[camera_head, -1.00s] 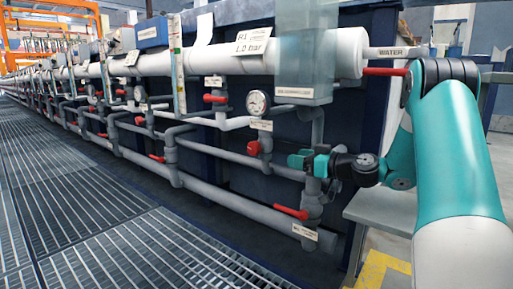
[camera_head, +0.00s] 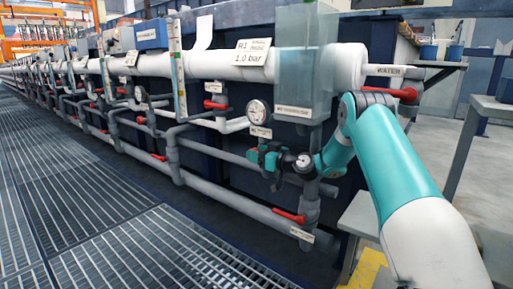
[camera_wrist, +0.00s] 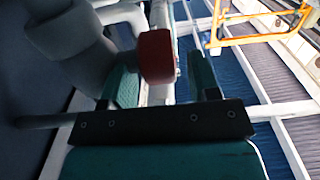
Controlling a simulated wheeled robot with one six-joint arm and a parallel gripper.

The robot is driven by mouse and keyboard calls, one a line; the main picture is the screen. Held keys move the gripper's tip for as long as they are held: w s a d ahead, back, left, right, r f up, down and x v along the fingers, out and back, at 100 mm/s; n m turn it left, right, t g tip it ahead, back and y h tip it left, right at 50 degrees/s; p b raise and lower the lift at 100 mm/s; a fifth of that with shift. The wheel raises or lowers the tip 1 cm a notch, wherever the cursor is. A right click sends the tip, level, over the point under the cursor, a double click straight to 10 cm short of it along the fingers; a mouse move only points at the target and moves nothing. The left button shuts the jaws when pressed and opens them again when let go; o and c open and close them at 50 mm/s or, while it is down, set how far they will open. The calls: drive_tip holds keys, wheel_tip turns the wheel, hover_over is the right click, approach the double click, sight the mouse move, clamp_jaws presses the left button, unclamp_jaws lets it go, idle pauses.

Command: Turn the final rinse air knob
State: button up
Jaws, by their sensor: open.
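My gripper (camera_head: 262,156) is open in front of the pipework, just below the round gauge (camera_head: 257,110) and its small label. In the wrist view, a red knob (camera_wrist: 155,55) shows between the two spread fingers of my gripper (camera_wrist: 163,82), nearer the left finger. Neither finger is clearly shut on it, and I cannot tell whether one touches it. In the head view my gripper hides this knob. The small label (camera_head: 260,131) above it is too small to read.
A red lever (camera_head: 288,215) sits on the lower pipe, and another red handle (camera_head: 405,94) is beside the WATER label. A clear box (camera_head: 306,60) hangs over the large white pipe (camera_head: 225,65). Grating (camera_head: 90,215) covers the floor at left.

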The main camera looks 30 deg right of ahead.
drive_tip(key=shift+w+a, duration=0.15)
drive_tip(key=shift+w, duration=0.25)
drive_tip(key=shift+c, duration=0.4)
drive_tip(key=c, duration=0.8)
drive_tip(key=b, duration=0.2)
drive_tip(key=shift+f+t+b, duration=0.3)
drive_tip(key=shift+f+b, duration=0.05)
drive_tip(key=shift+f, duration=0.05)
drive_tip(key=shift+c, duration=0.2)
drive_tip(key=shift+s+r+t+y+b, duration=0.1)
drive_tip(key=shift+r+t+y+b, duration=0.25)
drive_tip(key=shift+b, duration=0.45)
drive_tip(key=o, duration=0.9)
